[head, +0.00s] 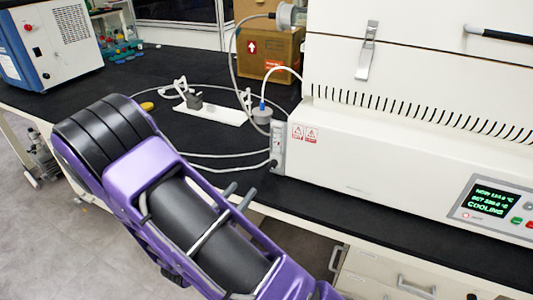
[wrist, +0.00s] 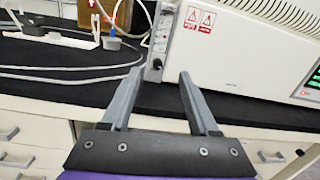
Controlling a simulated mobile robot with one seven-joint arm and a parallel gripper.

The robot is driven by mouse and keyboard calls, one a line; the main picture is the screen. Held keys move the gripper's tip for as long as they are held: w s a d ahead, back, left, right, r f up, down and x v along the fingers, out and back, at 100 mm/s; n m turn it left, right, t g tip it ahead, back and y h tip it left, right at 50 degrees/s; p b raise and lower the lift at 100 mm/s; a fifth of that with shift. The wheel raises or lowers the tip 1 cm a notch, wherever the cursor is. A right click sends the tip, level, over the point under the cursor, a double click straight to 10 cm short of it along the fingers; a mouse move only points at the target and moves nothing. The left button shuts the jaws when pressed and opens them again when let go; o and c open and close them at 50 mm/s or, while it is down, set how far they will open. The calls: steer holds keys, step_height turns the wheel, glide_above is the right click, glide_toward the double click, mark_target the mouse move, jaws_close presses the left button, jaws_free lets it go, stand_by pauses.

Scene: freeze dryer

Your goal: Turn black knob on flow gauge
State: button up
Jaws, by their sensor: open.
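The flow gauge (head: 279,140) is a slim pale upright panel at the left front corner of the white freeze dryer. Its black knob (head: 273,164) sits low on the gauge. In the wrist view the gauge (wrist: 163,32) is ahead of my gripper, and the knob (wrist: 157,63) shows near its foot, between the fingertips in the picture. My gripper (wrist: 162,73) is open and empty. In the head view my gripper (head: 240,192) is in front of the bench edge, short of the knob and apart from it.
The freeze dryer (head: 390,165) fills the right, with a lit display (head: 491,203). Thin white hoses (head: 215,155) cross the black bench (head: 190,130) near the gauge. A white stand (head: 212,112) and a cardboard box (head: 268,54) are behind. Drawers (wrist: 30,120) lie below the bench edge.

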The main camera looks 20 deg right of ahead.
step_height(320, 180, down, 4)
steer(key=s+n, duration=0.1)
steer(key=n, duration=0.1)
steer(key=y, duration=0.1)
glide_toward(271, 167)
steer(key=x, duration=0.9)
steer(key=shift+w+d, duration=0.2)
steer(key=shift+w, duration=0.05)
steer(key=shift+c, duration=0.3)
jaws_close()
